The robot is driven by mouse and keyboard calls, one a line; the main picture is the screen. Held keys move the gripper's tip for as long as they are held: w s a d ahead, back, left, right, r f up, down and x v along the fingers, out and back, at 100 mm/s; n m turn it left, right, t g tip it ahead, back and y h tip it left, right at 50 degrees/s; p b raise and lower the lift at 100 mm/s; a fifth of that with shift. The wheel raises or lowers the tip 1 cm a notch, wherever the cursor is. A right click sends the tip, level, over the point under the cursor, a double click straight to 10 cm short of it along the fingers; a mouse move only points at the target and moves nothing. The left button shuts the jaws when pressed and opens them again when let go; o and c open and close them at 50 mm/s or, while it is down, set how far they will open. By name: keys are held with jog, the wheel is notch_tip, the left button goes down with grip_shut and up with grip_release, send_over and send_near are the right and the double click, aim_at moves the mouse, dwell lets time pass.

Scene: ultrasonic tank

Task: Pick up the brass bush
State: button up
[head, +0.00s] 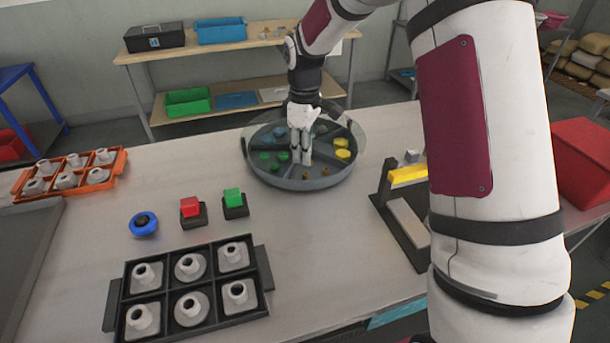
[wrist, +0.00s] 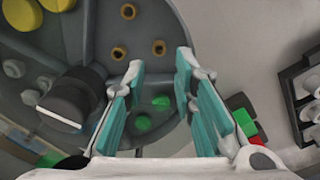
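Three small brass bushes show in the wrist view as rings with dark holes, in one compartment of a round grey divided tray (head: 275,184). One brass bush (wrist: 159,47) lies just beyond the gap between my fingertips. A second brass bush (wrist: 118,53) is to its left, and a third brass bush (wrist: 128,12) is farther off. In the head view small brass pieces (head: 326,171) show at the tray's near right. My gripper (wrist: 160,68) is open, with teal pads apart and nothing held between them. In the head view my gripper (head: 301,162) points down over the tray.
Yellow discs (head: 343,155), green pieces (head: 265,156) and blue pieces (head: 279,132) lie in other compartments, between raised dividers. A dark cylinder (wrist: 78,92) stands left of my fingers. A black rack (head: 190,315) of white parts and red and green buttons (head: 233,197) are nearby.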

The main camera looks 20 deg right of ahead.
aim_at(305, 173)
jog(key=shift+d+f+p, duration=0.1)
jog(key=shift+f+p, duration=0.4)
jog(key=shift+f, duration=2.8)
grip_shut()
